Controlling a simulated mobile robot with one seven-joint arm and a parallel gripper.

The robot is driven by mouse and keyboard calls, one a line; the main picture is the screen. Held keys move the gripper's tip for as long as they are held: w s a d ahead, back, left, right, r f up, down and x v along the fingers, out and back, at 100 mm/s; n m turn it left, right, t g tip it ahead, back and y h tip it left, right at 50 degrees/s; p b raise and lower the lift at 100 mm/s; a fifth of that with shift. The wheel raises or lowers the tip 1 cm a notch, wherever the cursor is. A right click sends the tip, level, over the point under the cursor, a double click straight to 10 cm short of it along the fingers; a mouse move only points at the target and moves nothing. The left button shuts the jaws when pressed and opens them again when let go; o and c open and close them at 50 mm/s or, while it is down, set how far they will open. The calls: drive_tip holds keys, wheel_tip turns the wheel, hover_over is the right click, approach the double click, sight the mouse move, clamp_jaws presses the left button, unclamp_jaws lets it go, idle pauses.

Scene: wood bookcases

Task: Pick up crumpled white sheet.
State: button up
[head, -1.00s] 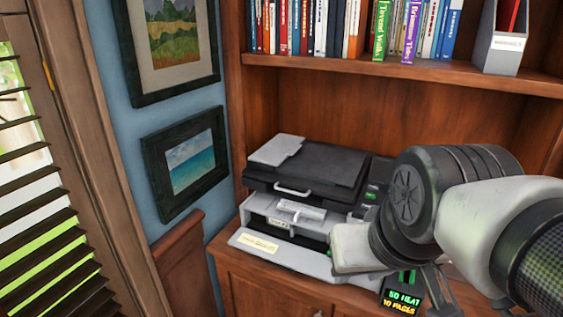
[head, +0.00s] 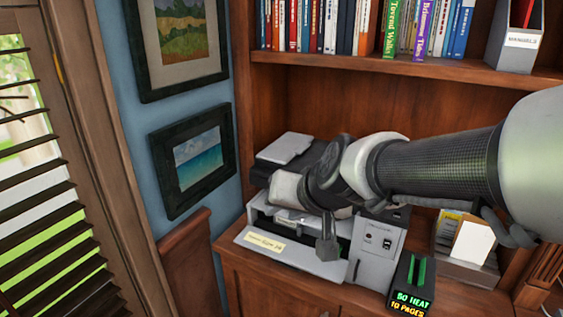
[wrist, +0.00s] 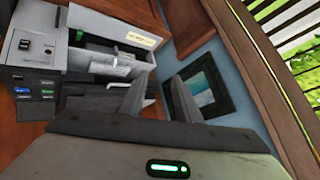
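In the head view a small pale sheet-like piece (head: 290,217) shows in the front opening of the grey printer (head: 375,250), partly hidden by my arm. In the wrist view a pale, uneven piece (wrist: 118,66) lies in that opening; I cannot tell for sure that it is the crumpled sheet. My gripper (head: 328,250) is in front of the printer, pointing down. In the wrist view its two fingers (wrist: 158,85) stand apart with nothing visible between them, beside the opening and apart from the pale piece.
The printer's labelled front tray (head: 285,255) sticks out over the cabinet top. A black device with a lit display (head: 410,290) stands to its right, and a paper holder (head: 465,245) farther right. A bookshelf (head: 400,66) runs above. Framed pictures hang on the left wall.

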drive_tip(key=w+a+f+m+t+h+b, duration=0.1)
drive_tip(key=w+a+f+m+t+h, duration=0.15)
drive_tip(key=w+f, duration=0.5)
drive_tip(key=w+a+f+m+t+h+b, duration=0.1)
drive_tip(key=w+f+m+h, duration=0.1)
drive_tip(key=w+f+h, duration=0.35)
drive_tip(key=w+d+f+h+b, duration=0.1)
drive_tip(key=w+d+f+h, duration=0.1)
drive_tip(key=w+d+f, duration=0.8)
drive_tip(key=w+f, duration=0.1)
drive_tip(key=w, duration=0.3)
drive_tip(key=shift+w+d, duration=0.15)
drive_tip(key=shift+w, duration=0.2)
drive_tip(key=shift+f, duration=0.1)
clamp_jaws()
